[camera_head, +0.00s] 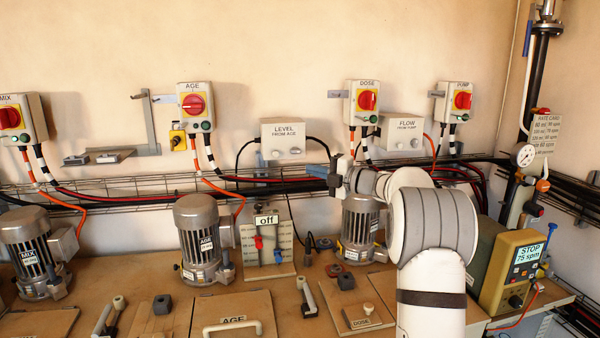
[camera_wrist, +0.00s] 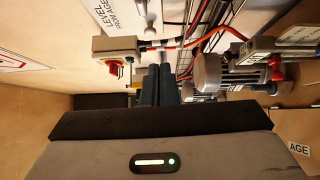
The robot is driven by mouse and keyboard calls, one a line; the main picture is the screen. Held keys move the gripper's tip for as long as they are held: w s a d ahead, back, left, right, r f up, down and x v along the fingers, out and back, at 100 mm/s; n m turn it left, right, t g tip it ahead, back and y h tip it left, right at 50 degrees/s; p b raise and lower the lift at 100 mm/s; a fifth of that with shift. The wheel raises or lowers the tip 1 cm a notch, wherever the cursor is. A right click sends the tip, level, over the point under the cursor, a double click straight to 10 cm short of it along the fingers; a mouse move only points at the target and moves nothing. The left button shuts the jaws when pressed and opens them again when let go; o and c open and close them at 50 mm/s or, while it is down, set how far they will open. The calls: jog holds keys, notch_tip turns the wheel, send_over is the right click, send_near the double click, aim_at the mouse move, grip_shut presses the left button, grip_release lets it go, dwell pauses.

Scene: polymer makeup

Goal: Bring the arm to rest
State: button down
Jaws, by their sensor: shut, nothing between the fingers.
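My arm rises from the lower right of the head view and bends over to the left in front of the wall. My gripper (camera_head: 315,171) is at its left end, with its fingers pointing left, above the bench and below the LEVEL box. In the wrist view my gripper (camera_wrist: 158,70) shows two dark fingers closed together, with nothing between them. The gripper appears clear of the bench. It overlaps the cables and wire tray in the picture, and I cannot tell how far it is from them.
The LEVEL box (camera_head: 289,139) and the AGE switch box (camera_head: 196,107) hang on the wall. The AGE motor (camera_head: 204,240), the DOSE motor (camera_head: 359,228) and the off panel (camera_head: 267,246) stand on the bench. The pump (camera_head: 511,272) reads STOP, 75 spm.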

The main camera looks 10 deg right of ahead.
jog(key=s+d+r+m+t+h, duration=0.1)
jog(key=s+r+m+t+h, duration=0.3)
jog(key=m+h, duration=0.5)
jog(key=s+d+f+m+g+h, duration=0.1)
jog(key=s+f+m+g+h, duration=0.1)
jog(key=s+f+m+h, duration=0.5)
jog(key=s+a+f+m+g+y, duration=0.1)
jog(key=s+a+f+m+g, duration=0.2)
jog(key=s, duration=0.8)
jog(key=s+a+f+m+g+y, duration=0.1)
jog(key=s+a+f+m+g, duration=0.1)
jog(key=s+f+m+g, duration=0.2)
jog(key=s+a+f+m+g+y, duration=0.1)
jog(key=s+a+f+m+g, duration=0.2)
jog(key=s+f, duration=0.5)
jog(key=s+m+g, duration=0.1)
jog(key=s+g, duration=0.1)
jog(key=s, duration=1)
jog(key=shift+s+a+f, duration=0.2)
jog(key=shift+a+f, duration=0.1)
jog(key=shift+a, duration=0.05)
